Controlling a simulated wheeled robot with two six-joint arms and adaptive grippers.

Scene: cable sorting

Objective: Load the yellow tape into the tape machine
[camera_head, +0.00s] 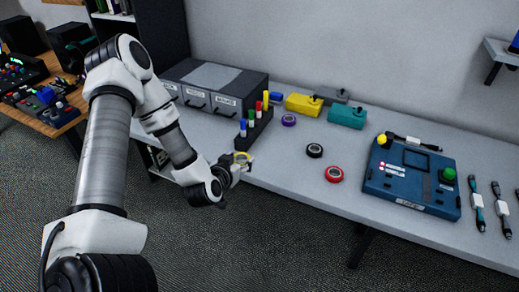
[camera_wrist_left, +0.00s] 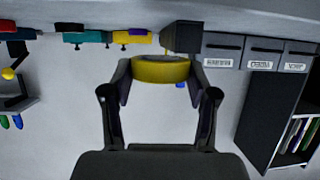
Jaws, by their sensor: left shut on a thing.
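My left gripper (camera_head: 243,160) is shut on the yellow tape (camera_head: 241,156), a ring, by the table's front edge. In the left wrist view the yellow tape (camera_wrist_left: 160,71) sits between the two fingers of the gripper (camera_wrist_left: 160,75). Several dispenser-like machines stand at the back of the table: a yellow one (camera_head: 303,104), a teal one (camera_head: 347,116) and a grey one (camera_head: 331,95). I cannot tell which is the tape machine. My right gripper is not in view.
A dark rack with upright coloured markers (camera_head: 256,126) stands close behind the gripper. Purple (camera_head: 289,120), black (camera_head: 314,151) and red (camera_head: 334,174) tape rolls lie on the table. A blue control box (camera_head: 412,178) and cables are at right. A drawer unit (camera_head: 212,86) is at back left.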

